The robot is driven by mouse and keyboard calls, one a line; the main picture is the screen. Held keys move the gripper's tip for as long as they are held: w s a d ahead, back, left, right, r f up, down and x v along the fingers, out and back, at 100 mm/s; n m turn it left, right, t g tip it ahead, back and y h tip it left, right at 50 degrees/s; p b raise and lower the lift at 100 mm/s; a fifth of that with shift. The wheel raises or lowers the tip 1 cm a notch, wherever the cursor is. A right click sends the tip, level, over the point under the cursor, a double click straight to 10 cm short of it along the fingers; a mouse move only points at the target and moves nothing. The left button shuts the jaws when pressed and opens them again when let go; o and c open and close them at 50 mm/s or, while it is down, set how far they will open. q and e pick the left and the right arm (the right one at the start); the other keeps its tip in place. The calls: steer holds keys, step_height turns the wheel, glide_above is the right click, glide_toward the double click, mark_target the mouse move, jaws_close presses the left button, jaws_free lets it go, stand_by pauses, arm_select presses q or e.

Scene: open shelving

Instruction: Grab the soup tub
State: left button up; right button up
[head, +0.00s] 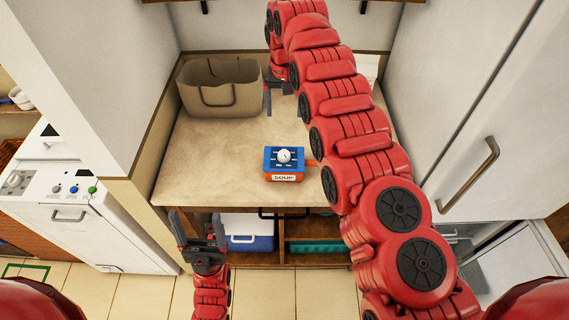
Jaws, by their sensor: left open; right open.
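The soup tub (284,165) sits on the beige counter (215,165), near its front edge. It has a blue top with a pale round spot and an orange body labelled SOUP. My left gripper (198,230) is open and empty, low in front of the counter, left of and nearer than the tub. My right arm reaches across the counter to the back, passing just right of the tub. My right gripper (280,92) is at the back beside the tan bag, partly hidden by its own arm; its jaws are open, well behind the tub.
A tan bag (205,98) with handles stands at the back left of the counter. White walls or cabinets rise on both sides. Below the counter are a blue-and-white box (250,242) and a green item (315,247). The counter left of the tub is clear.

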steer(key=s, duration=0.1)
steer(key=b, duration=0.6)
glide_above(284, 154)
steer(key=shift+g, duration=0.3)
step_height(284, 154, down, 11)
steer(key=shift+d+f, duration=0.1)
step_height(284, 154, down, 3)
steer(key=shift+r+p, duration=0.15)
steer(key=shift+p, duration=0.85)
steer(key=shift+s+f+b, duration=0.1)
steer(key=shift+f+b, duration=0.3)
steer(key=shift+f, duration=0.95)
jaws_close()
